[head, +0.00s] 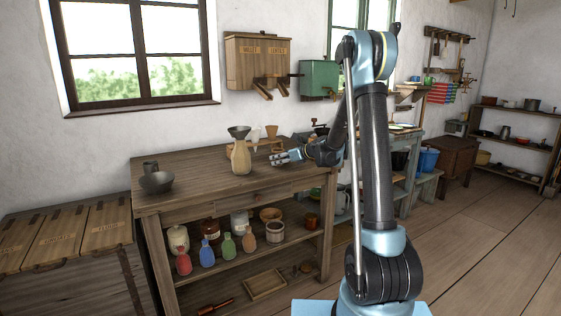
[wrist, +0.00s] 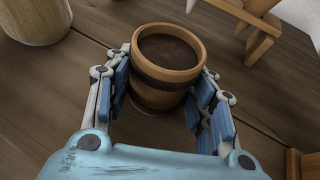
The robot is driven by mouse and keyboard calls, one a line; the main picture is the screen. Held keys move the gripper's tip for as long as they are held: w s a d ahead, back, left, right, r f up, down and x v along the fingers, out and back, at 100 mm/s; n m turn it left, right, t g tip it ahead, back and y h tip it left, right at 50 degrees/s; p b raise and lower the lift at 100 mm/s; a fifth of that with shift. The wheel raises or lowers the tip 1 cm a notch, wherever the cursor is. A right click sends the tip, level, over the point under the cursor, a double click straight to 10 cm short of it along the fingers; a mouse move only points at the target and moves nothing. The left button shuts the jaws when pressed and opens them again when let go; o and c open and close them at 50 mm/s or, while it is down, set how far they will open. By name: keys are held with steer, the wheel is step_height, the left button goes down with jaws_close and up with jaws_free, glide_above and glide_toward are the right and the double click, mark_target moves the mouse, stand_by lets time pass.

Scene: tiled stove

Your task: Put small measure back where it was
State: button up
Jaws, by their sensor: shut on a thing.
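The small measure, a round wooden tub with a dark band and a dark inside (wrist: 168,74), is upright between the blue-padded fingers of my gripper (wrist: 163,85) in the wrist view. The fingers are shut on its two sides. Its base is low over the wooden tabletop; I cannot tell whether it touches. In the head view my gripper (head: 277,158) is over the right part of the workbench top (head: 203,165). The measure cannot be made out clearly there.
A pale jug-like vessel (head: 241,157) stands left of my gripper, with a dark funnel (head: 239,132) behind it. A wooden stand (wrist: 257,28) is close by at the back. A dark bowl (head: 156,182) is at the bench's left end.

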steer(key=o, duration=1.2)
